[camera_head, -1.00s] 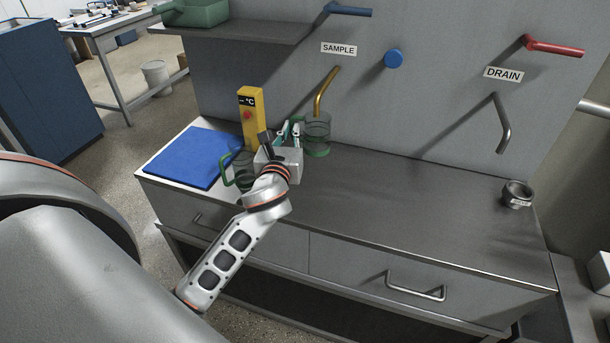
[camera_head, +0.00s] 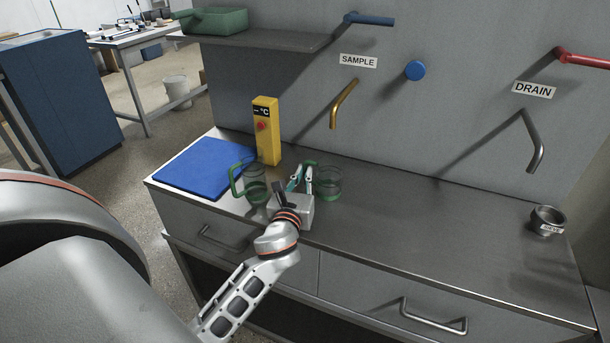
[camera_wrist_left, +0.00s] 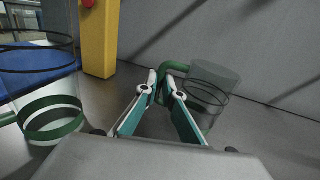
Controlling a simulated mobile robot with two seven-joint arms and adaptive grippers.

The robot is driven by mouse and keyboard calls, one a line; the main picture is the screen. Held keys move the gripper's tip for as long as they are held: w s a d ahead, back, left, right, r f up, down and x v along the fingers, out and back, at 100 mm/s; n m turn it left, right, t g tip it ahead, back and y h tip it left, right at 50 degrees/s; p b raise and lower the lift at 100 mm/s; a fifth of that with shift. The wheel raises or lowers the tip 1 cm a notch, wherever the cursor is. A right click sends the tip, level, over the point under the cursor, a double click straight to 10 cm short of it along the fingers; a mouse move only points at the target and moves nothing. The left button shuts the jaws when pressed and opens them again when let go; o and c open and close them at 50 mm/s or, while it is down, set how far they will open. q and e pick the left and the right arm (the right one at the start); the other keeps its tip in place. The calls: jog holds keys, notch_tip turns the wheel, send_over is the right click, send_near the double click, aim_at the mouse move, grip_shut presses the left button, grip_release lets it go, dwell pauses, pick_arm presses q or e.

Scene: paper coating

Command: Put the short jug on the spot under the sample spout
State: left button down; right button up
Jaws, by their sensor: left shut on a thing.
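The short jug (camera_head: 328,184), clear with green bands and a green handle, is right of my left gripper (camera_head: 301,178) in the head view. That gripper is shut on its handle; the jug also shows in the wrist view (camera_wrist_left: 208,88). The jug looks upright in the head view. I cannot tell whether its base touches the counter. The brass sample spout (camera_head: 343,105) hangs from the wall below the SAMPLE label (camera_head: 358,61). In the head view its tip is above the jug. The spot under the spout is not distinguishable. My right gripper is not in view.
Another clear jug (camera_wrist_left: 40,90) with green bands stands left of my left gripper. Behind it are a yellow °C device (camera_head: 266,132) and a blue mat (camera_head: 205,166). The counter between is clear.

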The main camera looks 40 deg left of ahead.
pick_arm(q)
jog(key=shift+f, duration=0.15)
jog(key=c, duration=2.2)
grip_release()
